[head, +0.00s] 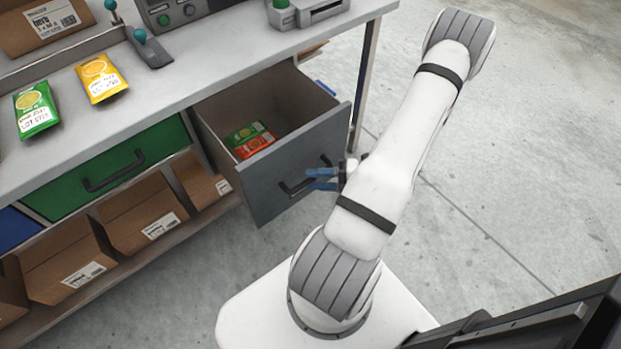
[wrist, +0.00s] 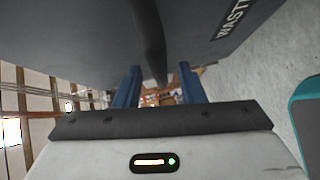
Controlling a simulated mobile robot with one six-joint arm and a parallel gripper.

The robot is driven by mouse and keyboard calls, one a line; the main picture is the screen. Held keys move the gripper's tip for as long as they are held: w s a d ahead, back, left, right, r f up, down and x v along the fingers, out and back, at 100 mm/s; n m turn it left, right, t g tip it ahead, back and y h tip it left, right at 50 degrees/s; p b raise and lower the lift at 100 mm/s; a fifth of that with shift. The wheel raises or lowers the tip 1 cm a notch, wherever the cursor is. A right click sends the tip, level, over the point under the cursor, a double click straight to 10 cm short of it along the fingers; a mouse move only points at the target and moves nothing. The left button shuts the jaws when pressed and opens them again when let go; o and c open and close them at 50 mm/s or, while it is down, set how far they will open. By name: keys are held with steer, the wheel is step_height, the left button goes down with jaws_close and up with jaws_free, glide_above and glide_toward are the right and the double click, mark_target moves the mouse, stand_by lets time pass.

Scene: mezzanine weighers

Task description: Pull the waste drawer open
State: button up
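The grey waste drawer (head: 300,165) stands pulled well out from under the bench, with green and orange packets lying inside. In the wrist view its front (wrist: 80,35) carries a label (wrist: 238,15) that reads in part "WAST". Its black handle (head: 292,189) is on the front face, and also shows in the wrist view (wrist: 149,40). My gripper (head: 321,179) is at the right part of the handle. In the wrist view its blue fingers (wrist: 160,88) are apart, with the handle between them and gaps visible on both sides.
A closed green drawer (head: 110,165) is to the left, above open cardboard boxes (head: 145,218). A green packet (head: 36,108) and a yellow packet (head: 102,78) lie on the bench top (head: 180,85). Clear concrete floor (head: 520,150) spreads to the right.

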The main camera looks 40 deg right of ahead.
steer(key=v, duration=0.5)
steer(key=shift+s+d, duration=0.2)
steer(key=shift+d, duration=0.1)
steer(key=shift+r, duration=0.1)
steer(key=w+a+r+m+g+h+p, duration=0.1)
steer(key=a+r+m+g+h+p, duration=0.2)
steer(key=a+r+m, duration=0.4)
steer(key=w+a+r+m+g+h+p, duration=0.1)
steer(key=a+r+m+h, duration=0.4)
steer(key=r+m, duration=0.5)
steer(key=w+a+r+m+g+h+p, duration=0.1)
steer(key=a+r+m+g+h+p, duration=0.3)
steer(key=r, duration=1.3)
steer(key=a+m, duration=0.4)
steer(key=a, duration=0.1)
steer(key=shift+r+m+g+p, duration=0.3)
steer(key=shift+a, duration=0.1)
